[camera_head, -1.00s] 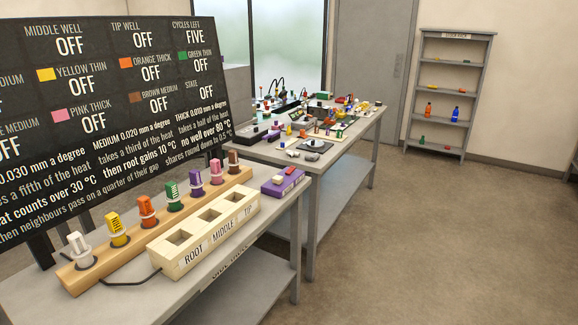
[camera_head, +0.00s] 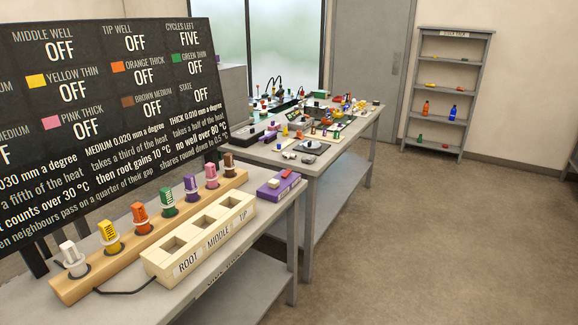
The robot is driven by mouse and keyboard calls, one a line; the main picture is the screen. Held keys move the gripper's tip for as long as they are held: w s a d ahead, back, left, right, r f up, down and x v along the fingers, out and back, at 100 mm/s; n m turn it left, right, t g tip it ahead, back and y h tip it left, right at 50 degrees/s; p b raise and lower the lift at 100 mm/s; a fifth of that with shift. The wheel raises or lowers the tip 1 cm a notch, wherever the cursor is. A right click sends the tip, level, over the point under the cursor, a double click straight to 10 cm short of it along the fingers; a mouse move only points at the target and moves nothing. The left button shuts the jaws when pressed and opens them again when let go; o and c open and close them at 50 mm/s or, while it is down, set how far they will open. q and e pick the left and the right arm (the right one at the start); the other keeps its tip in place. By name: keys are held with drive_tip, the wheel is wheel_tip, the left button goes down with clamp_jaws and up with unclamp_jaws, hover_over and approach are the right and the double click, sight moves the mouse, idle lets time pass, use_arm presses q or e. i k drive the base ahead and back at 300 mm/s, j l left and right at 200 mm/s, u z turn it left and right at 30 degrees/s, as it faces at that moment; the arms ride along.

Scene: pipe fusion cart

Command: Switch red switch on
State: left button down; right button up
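A purple box (camera_head: 281,188) lies on the near table, just past the right end of the wooden well block. A small red part (camera_head: 273,183) shows on its top, and this looks like the red switch. It is too small to tell which way the switch is set. Neither of my grippers is in view.
The well block (camera_head: 199,243) marked ROOT, MIDDLE, TIP has three empty square wells. Behind it a wooden rail (camera_head: 92,277) holds several coloured plugs. A black board (camera_head: 104,128) shows OFF readings and cycles left FIVE. A cluttered second table (camera_head: 327,163) stands beyond. Floor is clear at right.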

sight(287, 172)
drive_tip(key=i+l+z, duration=0.1)
drive_tip(key=i+l, duration=0.15)
drive_tip(key=i, duration=0.35)
drive_tip(key=i+l+z, duration=0.15)
drive_tip(key=i, duration=0.5)
